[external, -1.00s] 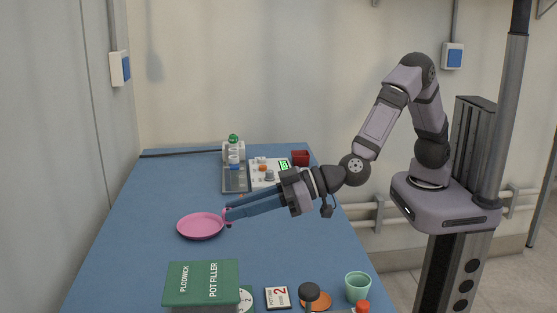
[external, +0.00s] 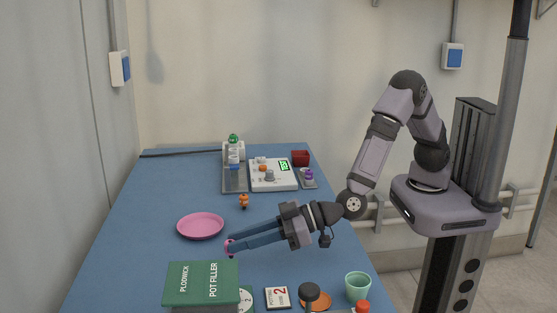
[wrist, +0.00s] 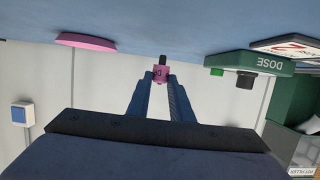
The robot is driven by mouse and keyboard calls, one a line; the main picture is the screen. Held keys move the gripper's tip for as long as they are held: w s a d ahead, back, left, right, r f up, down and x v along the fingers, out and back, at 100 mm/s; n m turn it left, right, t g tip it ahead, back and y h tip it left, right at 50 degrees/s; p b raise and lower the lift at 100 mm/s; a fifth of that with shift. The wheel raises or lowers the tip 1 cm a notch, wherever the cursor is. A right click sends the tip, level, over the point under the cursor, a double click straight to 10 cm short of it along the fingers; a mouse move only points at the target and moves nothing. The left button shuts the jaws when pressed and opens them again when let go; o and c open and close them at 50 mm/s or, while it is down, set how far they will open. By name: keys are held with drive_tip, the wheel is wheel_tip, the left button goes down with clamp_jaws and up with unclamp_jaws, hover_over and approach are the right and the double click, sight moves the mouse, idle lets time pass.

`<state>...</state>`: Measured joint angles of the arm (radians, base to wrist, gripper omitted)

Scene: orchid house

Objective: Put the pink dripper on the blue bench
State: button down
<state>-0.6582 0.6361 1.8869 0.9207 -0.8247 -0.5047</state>
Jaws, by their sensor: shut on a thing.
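The pink dripper (external: 230,246) is small and sits between the fingertips of my gripper (external: 236,244), which is shut on it. In the wrist view the dripper (wrist: 161,73) shows pink with a dark tip, held between both fingers (wrist: 161,85). It is over the blue bench (external: 150,215), in front of and to the right of the pink saucer and just behind the green book. I cannot tell whether it touches the bench top.
The pink saucer (external: 200,226) is empty. A green book (external: 203,283) lies at the front, with a small card box (external: 278,297) and a mint cup (external: 358,286) to its right. An orange figure (external: 243,200) stands behind my gripper. A tray (external: 234,186) with bottles is at the back.

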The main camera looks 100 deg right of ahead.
drive_tip(key=shift+f, duration=0.9)
drive_tip(key=shift+f, duration=0.1)
drive_tip(key=shift+f, duration=0.15)
drive_tip(key=c, duration=1.6)
unclamp_jaws()
drive_tip(key=shift+r, duration=0.35)
drive_tip(key=v, duration=1.2)
drive_tip(key=shift+b, duration=0.35)
drive_tip(key=shift+w+f, duration=0.1)
